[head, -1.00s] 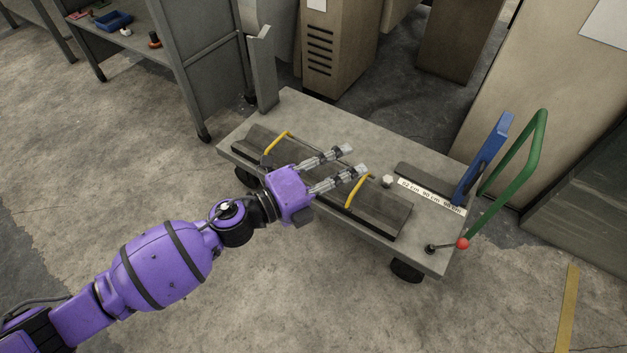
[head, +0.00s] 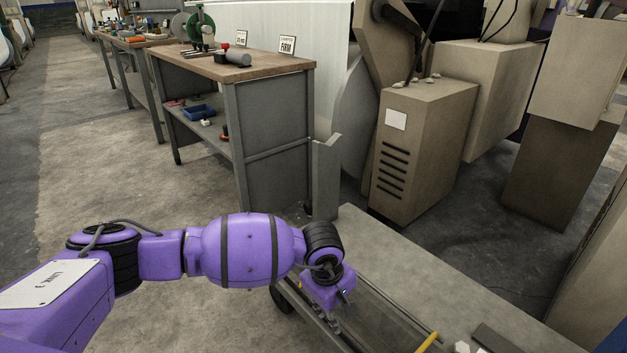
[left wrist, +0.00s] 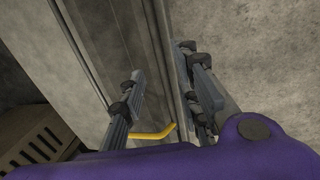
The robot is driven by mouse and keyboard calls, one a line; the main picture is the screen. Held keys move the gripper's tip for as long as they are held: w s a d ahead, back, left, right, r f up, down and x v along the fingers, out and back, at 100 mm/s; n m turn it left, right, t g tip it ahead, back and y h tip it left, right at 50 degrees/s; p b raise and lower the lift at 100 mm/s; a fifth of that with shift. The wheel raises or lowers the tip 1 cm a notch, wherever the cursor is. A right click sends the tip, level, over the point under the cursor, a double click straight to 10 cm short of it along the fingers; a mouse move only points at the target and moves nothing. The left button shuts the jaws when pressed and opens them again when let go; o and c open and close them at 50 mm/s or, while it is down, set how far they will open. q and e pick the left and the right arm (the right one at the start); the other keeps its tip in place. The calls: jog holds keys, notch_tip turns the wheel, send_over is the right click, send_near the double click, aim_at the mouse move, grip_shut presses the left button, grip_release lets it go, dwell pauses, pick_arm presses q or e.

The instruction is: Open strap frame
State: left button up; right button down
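A long dark frame with yellow straps lies on the grey cart (head: 462,280) at the lower middle of the head view; I take it for the strap frame (head: 385,308). Its near yellow strap (head: 428,342) is cut off by the bottom edge. My left gripper (head: 337,326) points down over the frame's left part. In the left wrist view my left gripper (left wrist: 165,92) has its fingers apart, with the frame's long edge running between them. A yellow strap (left wrist: 152,135) shows between the finger bases. I cannot tell whether the fingers touch the frame. My right gripper is not in view.
A workbench (head: 275,72) with tools and signs stands at the upper left, with a blue tray (head: 199,112) on its lower shelf. A beige slotted cabinet (head: 418,150) stands behind the cart. The floor on the left is clear.

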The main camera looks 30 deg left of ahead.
pick_arm(q)
jog(key=f+b, duration=0.1)
jog(key=f, duration=0.1)
jog(key=w+f, duration=0.1)
jog(key=f, duration=0.1)
jog(key=f+b, duration=0.1)
jog(key=f, duration=0.1)
jog(key=shift+w+d+f+b, duration=0.25)
jog(key=shift+d+f+b, duration=0.1)
jog(key=shift+r, duration=0.1)
grip_shut()
